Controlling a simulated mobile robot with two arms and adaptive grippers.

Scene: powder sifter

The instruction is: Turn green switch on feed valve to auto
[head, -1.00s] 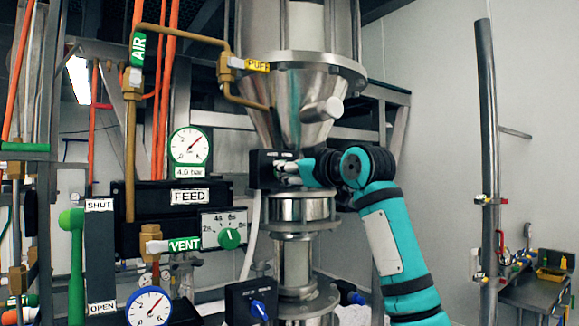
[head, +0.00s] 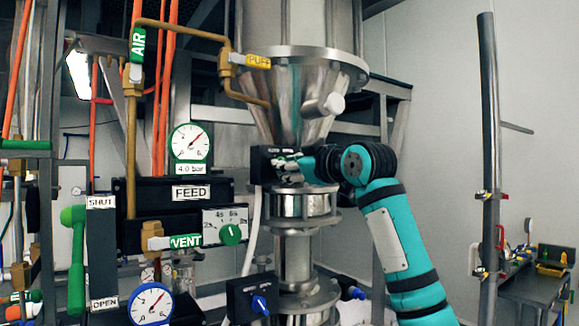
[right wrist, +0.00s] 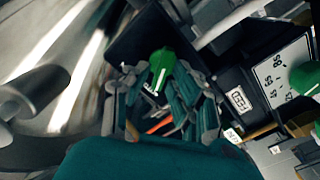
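The feed valve's black switch box (head: 262,160) is mounted under the steel hopper, in the middle of the head view. Its green switch (right wrist: 162,68) shows in the right wrist view as a green knob with a white mark on its lower end. My right gripper (head: 287,166) is at the front of the box, and its fingers (right wrist: 165,95) reach along both sides of the knob. They look spread, with the knob between them; whether they touch it is unclear. In the head view the gripper hides the switch and most of its lettering. My left gripper is not in view.
The steel hopper (head: 300,100) is directly above the switch box. A FEED panel (head: 180,205) and a timer dial (head: 229,234) are to its left. A box with a blue switch (head: 258,304) is below. A steel post (head: 488,150) and bench (head: 535,288) stand right.

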